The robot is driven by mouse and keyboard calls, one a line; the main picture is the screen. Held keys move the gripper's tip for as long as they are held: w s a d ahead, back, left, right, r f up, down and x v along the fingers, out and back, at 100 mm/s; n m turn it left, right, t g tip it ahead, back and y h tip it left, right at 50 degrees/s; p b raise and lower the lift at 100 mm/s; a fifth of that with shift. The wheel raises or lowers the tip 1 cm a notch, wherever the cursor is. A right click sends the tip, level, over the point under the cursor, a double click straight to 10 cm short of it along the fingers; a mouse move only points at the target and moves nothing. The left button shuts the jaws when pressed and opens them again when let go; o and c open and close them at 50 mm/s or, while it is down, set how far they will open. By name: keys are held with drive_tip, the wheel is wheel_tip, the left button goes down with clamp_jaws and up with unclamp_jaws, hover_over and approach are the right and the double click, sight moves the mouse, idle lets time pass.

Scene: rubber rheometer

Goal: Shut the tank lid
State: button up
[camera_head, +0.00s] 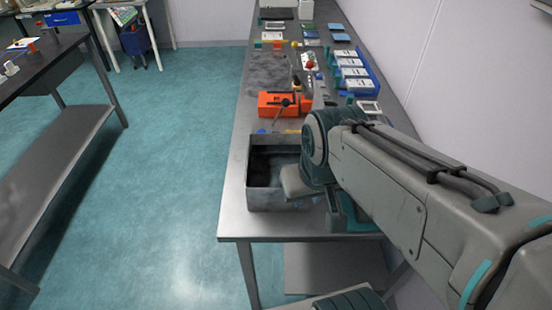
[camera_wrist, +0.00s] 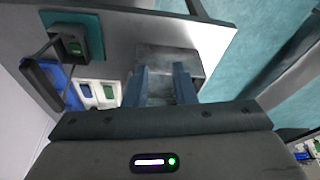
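A grey metal box, which looks like the tank (camera_head: 280,201), stands at the near end of the long table. Its top shows open with a dark inside in the head view. My arm covers its right side there, and I cannot make out the lid. In the wrist view, the tank (camera_wrist: 168,58) lies just beyond my fingertips. My gripper (camera_wrist: 162,72) has its two blue-grey fingers apart, with grey metal seen between them and nothing clearly held. I cannot tell if a finger touches the tank. In the head view the fingertips are hidden.
An orange device (camera_head: 283,103) stands behind the tank on the table (camera_head: 232,192). A blue tray (camera_head: 352,72) with white boxes lies along the right side by the wall. Several small items lie farther back. The floor (camera_head: 170,180) to the left is clear.

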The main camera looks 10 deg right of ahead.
drive_tip(key=shift+w+d+r, duration=0.15)
drive_tip(key=shift+w+r, duration=0.05)
drive_tip(key=shift+w, duration=0.1)
clamp_jaws()
drive_tip(key=w+d+r+m+t+y, duration=0.1)
drive_tip(key=w+d+r, duration=0.3)
drive_tip(key=d, duration=0.4)
drive_tip(key=w+d+r+t+y, duration=0.1)
drive_tip(key=w+d+r+y, duration=0.1)
drive_tip(key=w+d+r, duration=0.45)
drive_tip(key=w+d+r+m+y, duration=0.1)
drive_tip(key=w+d+r, duration=0.1)
drive_tip(key=d, duration=0.8)
drive_tip(key=w+a+f+p, duration=0.2)
drive_tip(key=w+a+f, duration=0.4)
drive_tip(key=f, duration=0.3)
drive_tip(key=shift+a+p, duration=0.35)
drive_tip(key=shift+a, duration=0.35)
